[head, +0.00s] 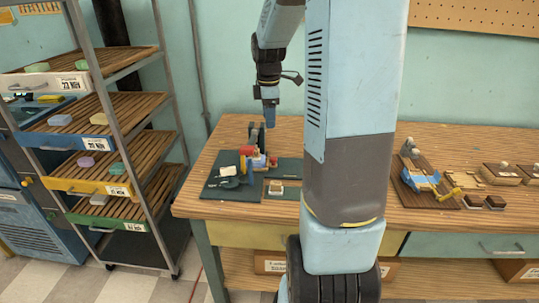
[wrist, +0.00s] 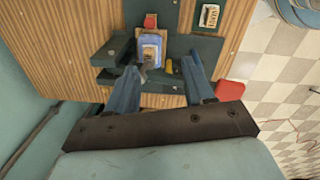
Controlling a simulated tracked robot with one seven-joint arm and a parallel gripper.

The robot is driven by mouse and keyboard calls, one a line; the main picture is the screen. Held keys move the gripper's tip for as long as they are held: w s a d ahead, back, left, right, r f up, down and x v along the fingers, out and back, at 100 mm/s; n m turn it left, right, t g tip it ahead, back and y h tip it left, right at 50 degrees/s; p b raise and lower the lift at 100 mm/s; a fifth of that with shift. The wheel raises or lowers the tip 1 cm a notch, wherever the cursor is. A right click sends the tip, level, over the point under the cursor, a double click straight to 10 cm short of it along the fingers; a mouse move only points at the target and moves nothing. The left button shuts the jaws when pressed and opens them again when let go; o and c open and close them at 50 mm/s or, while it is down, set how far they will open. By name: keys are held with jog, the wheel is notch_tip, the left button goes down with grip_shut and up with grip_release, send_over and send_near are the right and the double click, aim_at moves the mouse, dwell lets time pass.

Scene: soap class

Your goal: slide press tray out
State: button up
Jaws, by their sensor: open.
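A small press (head: 256,158) with blue, red and yellow parts stands on a dark green board (head: 228,190) on the wooden bench. In the wrist view, a blue part of the press with a pale top (wrist: 151,48) shows between my fingers; it may be the press tray, but I cannot tell for sure. My gripper (head: 269,118) hangs above the press, pointing down. In the wrist view my gripper (wrist: 163,68) has its two blue fingers spread apart, with nothing seen held between them. Whether the fingertips touch the press is not clear.
A red part (wrist: 230,90) lies close to the right finger. A small pale block (head: 276,188) sits at the board's front. A rack (head: 95,125) with soaps on slatted shelves stands left. Another fixture (head: 425,180) is on the bench right of my arm, which hides the bench's middle.

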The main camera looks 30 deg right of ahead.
aim_at(273, 158)
jog(key=shift+n, duration=0.9)
jog(key=d+f, duration=0.1)
jog(key=f, duration=0.4)
jog(key=w+d+f, duration=0.1)
jog(key=f, duration=0.5)
jog(key=w+d+f, duration=0.1)
jog(key=f, duration=0.5)
jog(key=shift+f, duration=0.25)
jog(key=shift+w, duration=0.1)
grip_shut()
